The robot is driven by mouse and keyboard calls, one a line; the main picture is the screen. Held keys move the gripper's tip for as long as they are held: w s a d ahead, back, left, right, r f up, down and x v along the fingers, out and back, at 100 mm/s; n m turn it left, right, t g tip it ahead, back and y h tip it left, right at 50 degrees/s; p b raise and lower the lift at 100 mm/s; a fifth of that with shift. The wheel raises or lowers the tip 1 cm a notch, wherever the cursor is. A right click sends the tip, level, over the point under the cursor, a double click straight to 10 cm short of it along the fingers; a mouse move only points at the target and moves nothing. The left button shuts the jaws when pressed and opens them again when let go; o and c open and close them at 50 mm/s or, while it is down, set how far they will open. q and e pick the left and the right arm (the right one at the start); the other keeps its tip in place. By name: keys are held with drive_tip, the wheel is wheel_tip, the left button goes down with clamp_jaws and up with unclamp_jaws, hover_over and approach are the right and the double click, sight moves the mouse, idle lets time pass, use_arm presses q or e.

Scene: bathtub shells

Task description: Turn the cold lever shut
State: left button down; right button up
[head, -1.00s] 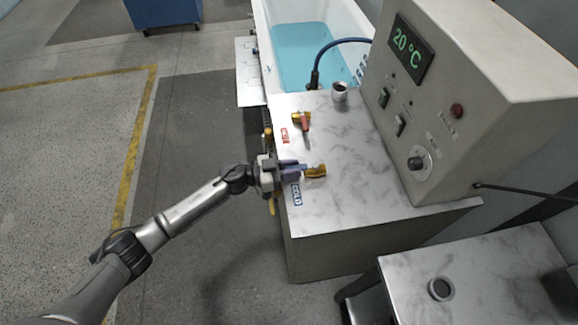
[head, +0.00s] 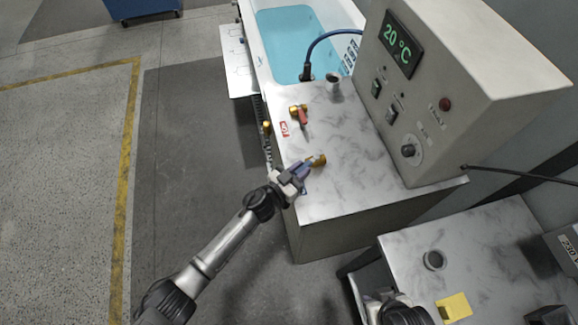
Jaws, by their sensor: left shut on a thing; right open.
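The cold lever's brass body (head: 320,160) stands on the marble counter (head: 345,190) in the head view. My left gripper (head: 304,169) is shut on the cold lever's blue handle, coming from the lower left at the counter's front edge. The jaws cover most of the handle, and the COLD label is hidden.
The red hot lever (head: 303,117) stands farther back beside its red label (head: 284,129). A control box (head: 450,90) reading 20 °C bounds the counter's right. The side table (head: 480,250) holds a metal ring (head: 434,260) and a yellow note (head: 454,307). A tub (head: 290,40) holds blue water.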

idle(0.4)
use_arm(q)
drive_tip(key=c, duration=1)
unclamp_jaws()
drive_tip(key=p+v, duration=0.1)
drive_tip(key=v, duration=1.3)
drive_tip(key=shift+d, duration=0.2)
drive_tip(key=shift+c, duration=0.5)
